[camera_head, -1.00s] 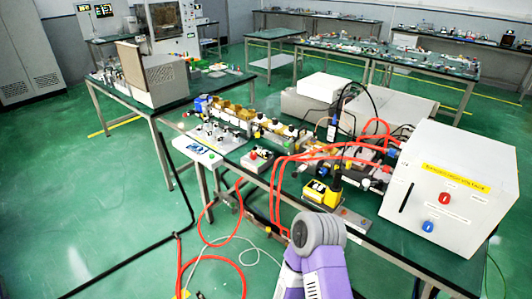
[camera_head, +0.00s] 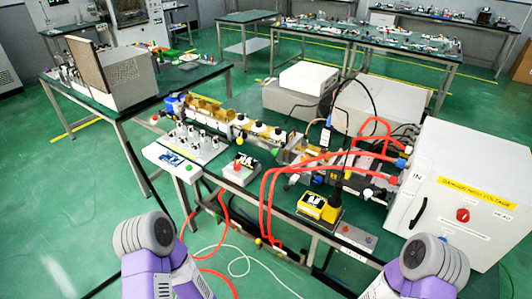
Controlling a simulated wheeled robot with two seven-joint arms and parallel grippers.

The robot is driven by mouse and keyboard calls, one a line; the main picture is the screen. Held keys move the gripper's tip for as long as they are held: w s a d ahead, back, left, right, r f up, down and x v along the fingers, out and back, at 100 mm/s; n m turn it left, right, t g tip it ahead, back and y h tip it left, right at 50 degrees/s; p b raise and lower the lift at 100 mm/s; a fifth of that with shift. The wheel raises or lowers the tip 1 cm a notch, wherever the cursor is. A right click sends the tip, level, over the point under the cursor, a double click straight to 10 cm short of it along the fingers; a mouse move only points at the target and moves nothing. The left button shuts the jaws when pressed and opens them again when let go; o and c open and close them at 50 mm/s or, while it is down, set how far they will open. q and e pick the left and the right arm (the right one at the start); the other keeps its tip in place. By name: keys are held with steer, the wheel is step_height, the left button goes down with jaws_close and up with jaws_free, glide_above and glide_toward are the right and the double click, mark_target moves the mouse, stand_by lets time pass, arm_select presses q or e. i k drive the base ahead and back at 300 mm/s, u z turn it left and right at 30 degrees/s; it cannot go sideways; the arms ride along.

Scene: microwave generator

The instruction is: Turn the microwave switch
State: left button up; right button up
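The microwave generator looks to be the white box (camera_head: 430,180) at the right end of the bench, with a yellow high-voltage label (camera_head: 475,192). A red knob (camera_head: 463,215) is on its front face, and a dark slot-like handle (camera_head: 419,213) is left of it. Which part is the switch I cannot tell for sure. My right arm rises at bottom right, in front of the box's lower front, and covers part of that face. My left arm rises at bottom left, apart from the bench. Both grippers are out of view.
The bench carries red cables (camera_head: 268,200), a yellow-and-black device (camera_head: 318,208), a small red-button box (camera_head: 240,168) and a white panel (camera_head: 172,158). Loose cables hang and lie on the floor before it. Another table (camera_head: 140,105) stands left. The green floor at left is open.

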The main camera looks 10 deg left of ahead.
mark_target(237, 165)
steer(key=u, duration=0.2)
steer(key=i, duration=0.75)
steer(key=u, duration=0.5)
